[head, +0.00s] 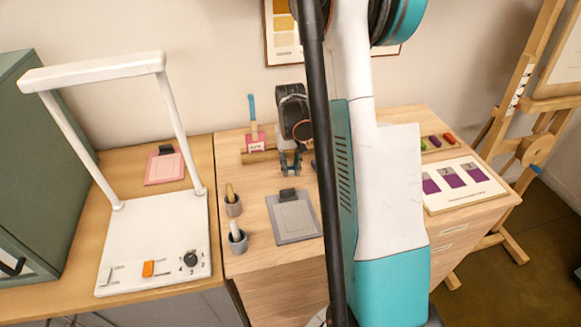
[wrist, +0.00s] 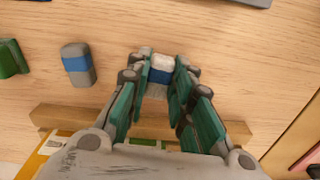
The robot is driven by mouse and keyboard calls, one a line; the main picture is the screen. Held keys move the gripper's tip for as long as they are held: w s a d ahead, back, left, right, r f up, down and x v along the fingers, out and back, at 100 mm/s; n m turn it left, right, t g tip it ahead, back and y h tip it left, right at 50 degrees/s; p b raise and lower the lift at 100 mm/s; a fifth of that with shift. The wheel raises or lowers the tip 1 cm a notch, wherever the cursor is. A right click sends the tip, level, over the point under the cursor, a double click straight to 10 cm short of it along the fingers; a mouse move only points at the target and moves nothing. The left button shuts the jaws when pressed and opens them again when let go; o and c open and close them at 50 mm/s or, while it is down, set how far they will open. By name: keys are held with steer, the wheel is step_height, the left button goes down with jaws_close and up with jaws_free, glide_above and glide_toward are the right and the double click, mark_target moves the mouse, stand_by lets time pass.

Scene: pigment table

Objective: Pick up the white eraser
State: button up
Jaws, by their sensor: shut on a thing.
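The white eraser (wrist: 162,61) has a blue sleeve and shows between the fingertips in the wrist view. My gripper (wrist: 160,72) is shut on it, one finger on each side. I cannot tell whether the eraser still touches the wooden top. In the head view my gripper (head: 290,164) points down over the wooden desk, and I cannot make out the eraser there.
A grey eraser with a blue band (wrist: 77,65) lies left of my gripper, with a green object (wrist: 11,58) beyond it. A wooden bar (wrist: 62,118) runs close by. A grey clipboard (head: 294,219) and small grey pots (head: 237,243) are nearer.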

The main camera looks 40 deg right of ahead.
mark_target(291, 168)
step_height(291, 168, up, 20)
steer(key=p, duration=0.5)
steer(key=shift+f, duration=0.2)
steer(key=shift+o, duration=1)
steer(key=shift+c, duration=1.2)
steer(key=shift+f, duration=0.1)
